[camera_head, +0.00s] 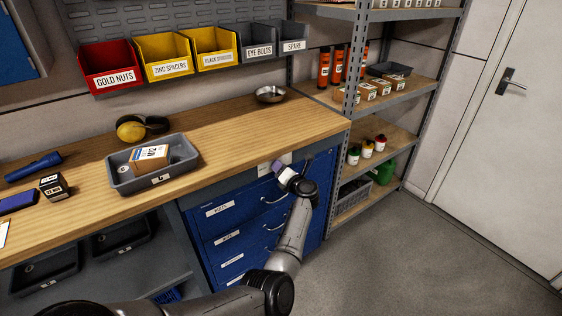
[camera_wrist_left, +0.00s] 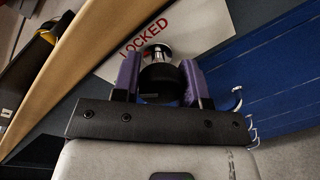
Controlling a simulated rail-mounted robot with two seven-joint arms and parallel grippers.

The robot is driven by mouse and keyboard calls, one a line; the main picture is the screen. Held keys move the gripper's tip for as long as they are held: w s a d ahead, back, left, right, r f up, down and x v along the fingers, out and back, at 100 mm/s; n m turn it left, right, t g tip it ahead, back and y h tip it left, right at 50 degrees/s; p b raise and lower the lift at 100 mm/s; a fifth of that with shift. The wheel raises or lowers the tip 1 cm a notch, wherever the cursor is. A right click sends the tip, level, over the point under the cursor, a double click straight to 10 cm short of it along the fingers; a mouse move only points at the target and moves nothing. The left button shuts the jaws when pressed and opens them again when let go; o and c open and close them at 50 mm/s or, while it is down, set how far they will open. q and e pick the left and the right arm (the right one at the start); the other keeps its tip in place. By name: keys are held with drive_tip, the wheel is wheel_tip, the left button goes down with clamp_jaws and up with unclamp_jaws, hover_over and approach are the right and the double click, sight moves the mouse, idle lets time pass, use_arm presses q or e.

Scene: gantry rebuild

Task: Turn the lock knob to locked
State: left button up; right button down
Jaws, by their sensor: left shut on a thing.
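The lock knob (camera_wrist_left: 158,80) is a black and silver round knob in the left wrist view. It sits between the two purple fingers of my left gripper (camera_wrist_left: 160,70), which is shut on it. A white label plate (camera_wrist_left: 112,66) with "LOCKED" in red lies just beyond the knob. In the head view my left gripper (camera_head: 280,169) is at the top of the blue drawer cabinet (camera_head: 222,226), below the bench edge, and it hides the knob there. Which way the knob points is not clear. My right gripper is not in view.
The wooden bench top (camera_head: 225,135) overhangs just above the gripper. A grey tray (camera_head: 128,187) with a box in it stands on the bench. Drawer handles (camera_head: 275,199) stick out below. A shelf rack (camera_head: 345,150) stands close on the right. The floor (camera_head: 420,260) ahead is clear.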

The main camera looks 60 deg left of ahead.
use_arm(q)
drive_tip(key=m+p, duration=0.3)
drive_tip(key=m, duration=0.1)
drive_tip(key=shift+r+p, duration=0.15)
drive_tip(key=shift+p, duration=0.15)
drive_tip(key=m+p, duration=0.1)
drive_tip(key=m, duration=0.2)
drive_tip(key=shift+g+p, duration=0.35)
drive_tip(key=shift+g, duration=0.05)
drive_tip(key=shift+m+p, duration=0.4)
drive_tip(key=shift+m, duration=0.7)
drive_tip(key=shift+f, duration=0.2)
drive_tip(key=o, duration=0.9)
